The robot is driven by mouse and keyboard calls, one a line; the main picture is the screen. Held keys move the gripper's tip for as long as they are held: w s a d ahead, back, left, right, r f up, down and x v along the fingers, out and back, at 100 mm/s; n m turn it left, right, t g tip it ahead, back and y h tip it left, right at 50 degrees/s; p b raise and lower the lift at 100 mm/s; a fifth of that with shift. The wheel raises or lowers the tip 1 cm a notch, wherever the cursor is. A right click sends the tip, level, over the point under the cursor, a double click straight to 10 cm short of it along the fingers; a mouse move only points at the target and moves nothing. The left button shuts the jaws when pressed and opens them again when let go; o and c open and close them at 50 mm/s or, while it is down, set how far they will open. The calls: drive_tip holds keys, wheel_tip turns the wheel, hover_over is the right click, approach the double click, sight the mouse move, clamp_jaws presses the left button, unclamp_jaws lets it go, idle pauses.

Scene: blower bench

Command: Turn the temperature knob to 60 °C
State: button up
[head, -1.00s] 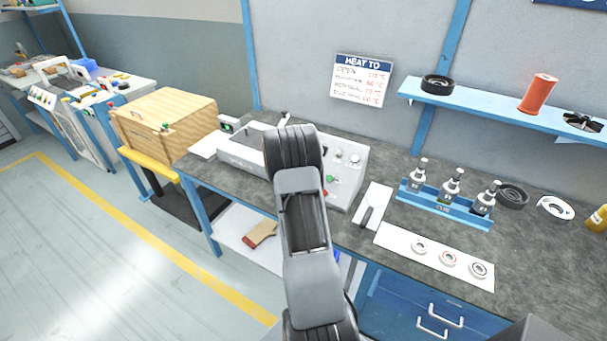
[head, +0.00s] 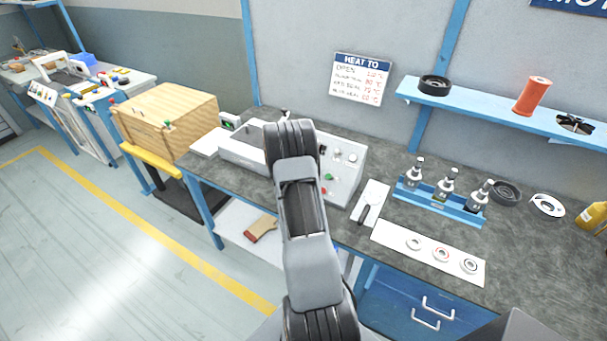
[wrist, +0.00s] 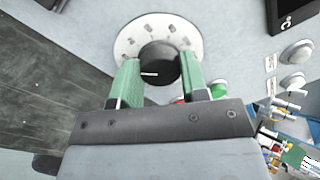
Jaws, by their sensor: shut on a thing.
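The temperature knob (wrist: 157,66) is black with a white pointer line, set in a round white dial (wrist: 190,40) with dark marks in the wrist view. My gripper (wrist: 160,82) is shut on the knob, with one green-padded finger on each side of it. The pointer line lies roughly level in the picture; the dial's numbers are too small to read. In the head view the grey-white control box (head: 343,177) stands on the bench, and my arm hides the knob and the gripper there.
A "HEAT TO" sign (head: 360,79) hangs on the wall. Green and red buttons (wrist: 217,88) sit close to the right finger.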

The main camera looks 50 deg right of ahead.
idle(0.5)
drive_tip(key=o, duration=0.9)
drive_tip(key=shift+o, duration=0.2)
drive_tip(key=v, duration=1.4)
drive_tip(key=shift+d, duration=0.1)
